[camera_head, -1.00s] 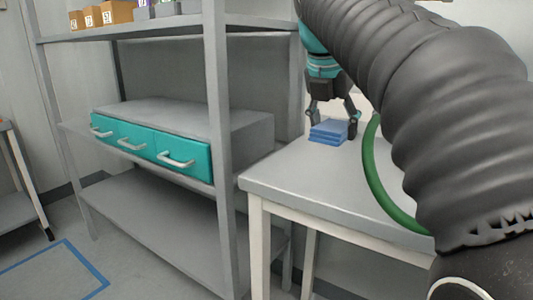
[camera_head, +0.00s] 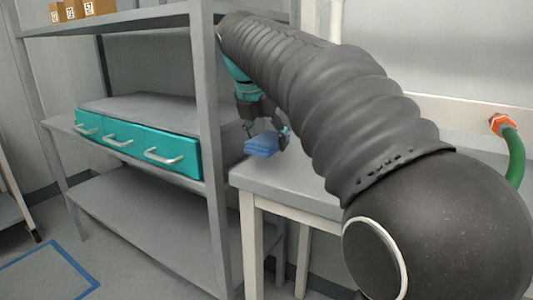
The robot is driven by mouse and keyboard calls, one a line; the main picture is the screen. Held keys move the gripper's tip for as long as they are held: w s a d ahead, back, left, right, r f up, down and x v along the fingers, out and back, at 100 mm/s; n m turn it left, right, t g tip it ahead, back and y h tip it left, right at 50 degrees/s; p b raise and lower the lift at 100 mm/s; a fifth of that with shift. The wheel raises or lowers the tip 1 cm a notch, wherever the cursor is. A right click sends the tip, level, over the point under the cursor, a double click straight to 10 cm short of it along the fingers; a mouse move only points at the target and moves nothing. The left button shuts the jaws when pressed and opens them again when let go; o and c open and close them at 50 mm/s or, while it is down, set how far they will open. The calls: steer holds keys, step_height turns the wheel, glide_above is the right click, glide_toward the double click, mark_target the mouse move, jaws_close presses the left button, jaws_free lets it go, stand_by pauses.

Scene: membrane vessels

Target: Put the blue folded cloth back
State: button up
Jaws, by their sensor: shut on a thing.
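The blue folded cloth (camera_head: 262,145) is a small flat stack of layers near the left end of the grey table (camera_head: 285,185). My gripper (camera_head: 266,137) points down with one finger on each side of the cloth and is shut on it. The cloth looks slightly tilted, and I cannot tell whether its underside touches the table. My arm covers much of the table's right part.
A grey shelf rack stands at the left, with its front upright (camera_head: 211,140) close to the cloth. A unit with teal drawers (camera_head: 137,144) sits on its middle shelf, all drawers closed. A green hose (camera_head: 515,155) hangs at the right.

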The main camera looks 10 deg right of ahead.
mark_target(267, 164)
steer(key=shift+f+b, duration=0.35)
steer(key=shift+f, duration=1.45)
steer(key=shift+f, duration=0.15)
steer(key=o, duration=1.1)
steer(key=p+v, duration=0.2)
steer(key=v, duration=1)
